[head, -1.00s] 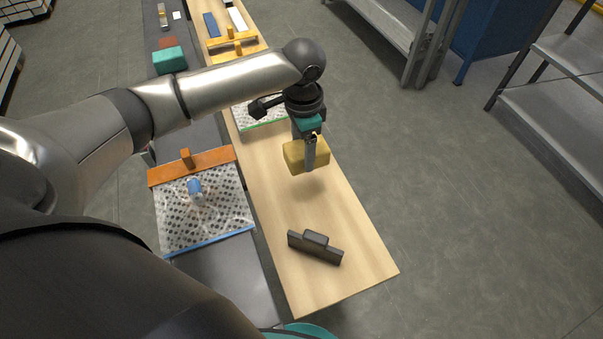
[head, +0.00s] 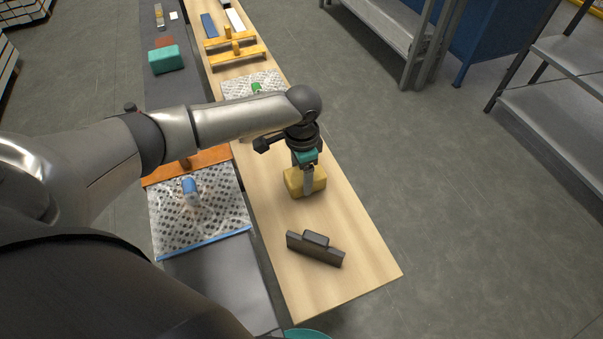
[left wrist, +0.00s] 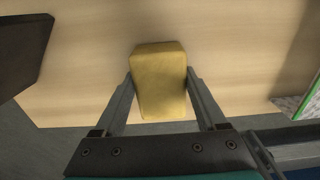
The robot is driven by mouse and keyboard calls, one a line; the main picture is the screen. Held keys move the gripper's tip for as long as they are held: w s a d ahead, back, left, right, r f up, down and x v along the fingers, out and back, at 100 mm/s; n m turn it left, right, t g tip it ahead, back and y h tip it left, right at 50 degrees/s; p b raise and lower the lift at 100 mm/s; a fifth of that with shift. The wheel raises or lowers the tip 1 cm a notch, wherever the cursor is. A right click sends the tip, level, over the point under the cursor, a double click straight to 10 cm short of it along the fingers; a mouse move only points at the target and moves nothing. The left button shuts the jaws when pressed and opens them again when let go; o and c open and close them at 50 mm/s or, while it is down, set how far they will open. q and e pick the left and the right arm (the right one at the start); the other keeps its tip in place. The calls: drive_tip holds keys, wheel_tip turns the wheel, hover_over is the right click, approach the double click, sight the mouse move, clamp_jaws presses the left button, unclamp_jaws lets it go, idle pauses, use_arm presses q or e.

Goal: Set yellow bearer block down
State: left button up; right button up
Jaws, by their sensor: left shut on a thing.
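The yellow bearer block (head: 293,183) is between the fingers of my left gripper (head: 308,188), over the light wooden tabletop (head: 345,230). The gripper points down and is shut on the block. The block is at or just above the wood; I cannot tell whether it touches. In the left wrist view, the block (left wrist: 159,85) sits between the two fingers of the left gripper (left wrist: 160,80), with wood around it. My right gripper is not in view.
A dark block with a raised handle (head: 316,248) lies on the wood nearer the front. A dotted sheet with a blue knob (head: 190,187) lies to the left. Another dotted sheet (head: 238,86) and yellow handled bars (head: 236,54) lie farther back. Wood right of the block is clear.

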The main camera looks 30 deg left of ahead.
sight(302, 174)
use_arm(q)
drive_tip(key=shift+f, duration=0.15)
drive_tip(key=o, duration=1.3)
drive_tip(key=shift+c, duration=0.2)
wheel_tip(302, 174, up, 12)
drive_tip(key=p, duration=0.3)
drive_tip(key=shift+r, duration=0.2)
